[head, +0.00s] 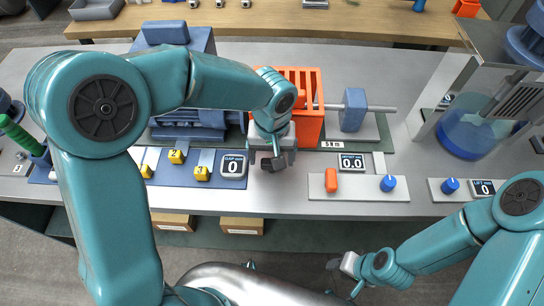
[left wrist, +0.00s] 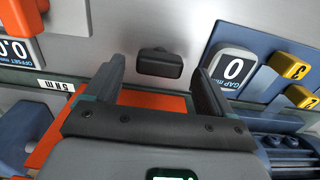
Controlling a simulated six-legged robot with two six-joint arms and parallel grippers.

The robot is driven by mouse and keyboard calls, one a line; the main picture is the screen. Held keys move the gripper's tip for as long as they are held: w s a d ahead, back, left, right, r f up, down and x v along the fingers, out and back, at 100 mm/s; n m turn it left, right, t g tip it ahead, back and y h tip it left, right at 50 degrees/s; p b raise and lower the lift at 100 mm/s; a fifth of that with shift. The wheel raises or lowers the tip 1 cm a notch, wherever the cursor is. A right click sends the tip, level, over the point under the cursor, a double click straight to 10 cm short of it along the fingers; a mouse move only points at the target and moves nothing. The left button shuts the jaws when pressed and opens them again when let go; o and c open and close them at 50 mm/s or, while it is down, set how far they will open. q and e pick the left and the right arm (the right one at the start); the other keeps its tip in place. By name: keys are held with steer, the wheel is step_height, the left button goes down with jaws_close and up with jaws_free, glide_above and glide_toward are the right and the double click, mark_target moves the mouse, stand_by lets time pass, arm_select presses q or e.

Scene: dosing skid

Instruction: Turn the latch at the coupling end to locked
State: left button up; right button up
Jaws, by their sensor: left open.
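My left gripper (head: 271,158) hangs in front of the orange guard (head: 305,82) on the bench, pointing down. In the left wrist view its two fingers (left wrist: 160,85) are apart, with nothing between them. A small dark block (left wrist: 160,65), possibly the latch handle, lies just beyond the fingertips, lined up between them and apart from them. In the head view the gripper makes this spot hard to read. A shaft runs right from the guard through a blue block (head: 353,110). My right gripper (head: 345,277) is low at the front, its fingers apart and empty.
A GAP display reading 0 (head: 233,165) stands left of the gripper, beside yellow numbered tabs (head: 202,173). A 0.0 display (head: 351,162) and a panel with an orange switch (head: 331,180) and blue knob (head: 388,183) stand right. A blue-liquid tank (head: 465,130) is far right.

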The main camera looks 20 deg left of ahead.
arm_select(q)
steer(key=shift+s+f, duration=0.15)
steer(key=shift+f, duration=0.65)
steer(key=c, duration=1.1)
steer(key=shift+o, duration=0.2)
